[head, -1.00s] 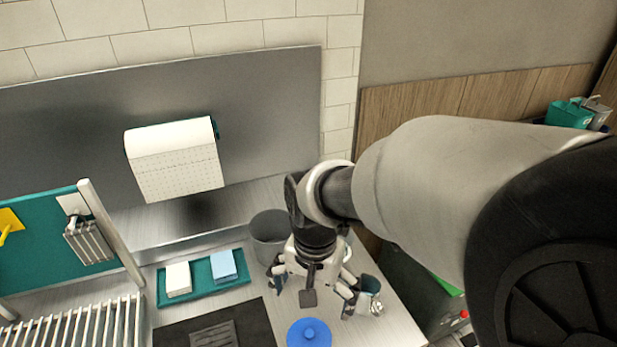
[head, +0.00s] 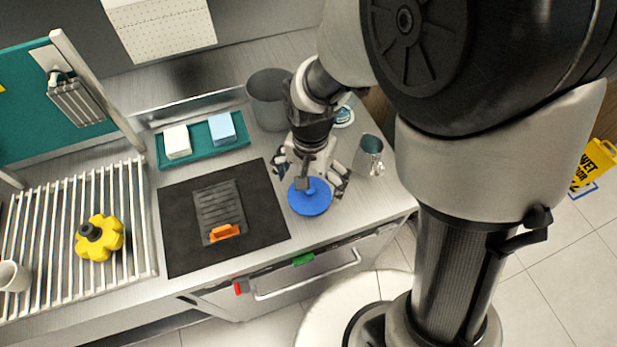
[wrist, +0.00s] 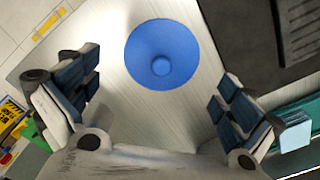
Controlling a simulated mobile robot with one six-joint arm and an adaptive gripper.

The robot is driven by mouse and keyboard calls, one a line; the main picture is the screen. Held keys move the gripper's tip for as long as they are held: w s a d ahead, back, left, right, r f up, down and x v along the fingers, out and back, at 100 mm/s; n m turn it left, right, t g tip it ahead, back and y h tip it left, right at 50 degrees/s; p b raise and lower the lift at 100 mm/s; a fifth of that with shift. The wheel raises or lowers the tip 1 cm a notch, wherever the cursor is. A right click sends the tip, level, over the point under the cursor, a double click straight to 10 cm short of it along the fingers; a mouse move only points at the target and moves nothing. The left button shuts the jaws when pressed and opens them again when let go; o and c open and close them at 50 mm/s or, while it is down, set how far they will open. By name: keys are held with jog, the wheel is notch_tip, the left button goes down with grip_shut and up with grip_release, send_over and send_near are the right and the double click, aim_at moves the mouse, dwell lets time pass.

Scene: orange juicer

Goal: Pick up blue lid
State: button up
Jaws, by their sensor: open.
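The blue lid (head: 310,198) is a round disc with a small knob in its middle. It lies flat on the steel counter, just right of the black mat. My gripper (head: 311,179) is over the lid in the head view and hides part of its far side. In the wrist view the whole lid (wrist: 162,57) shows ahead of my gripper (wrist: 158,98), centred between the two spread fingers. The fingers are wide apart and nothing is between them. I cannot tell the exact height of the fingertips above the counter.
A metal cup (head: 369,155) stands right of my gripper, and a grey bin (head: 268,98) behind it. The black mat (head: 182,240) with a grater-like tray lies left. A teal tray (head: 203,143) holds two sponges. The counter's front edge is close to the lid.

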aim_at(310, 191)
jog(key=f, duration=0.1)
jog(key=f+b, duration=0.1)
jog(key=f, duration=0.1)
jog(key=f+b, duration=0.1)
jog(key=f, duration=0.1)
jog(key=shift+w, duration=0.25)
jog(key=shift+c, duration=0.6)
jog(key=c, duration=0.8)
jog(key=shift+s, duration=0.15)
jog(key=c, duration=0.4)
jog(key=shift+c, duration=0.2)
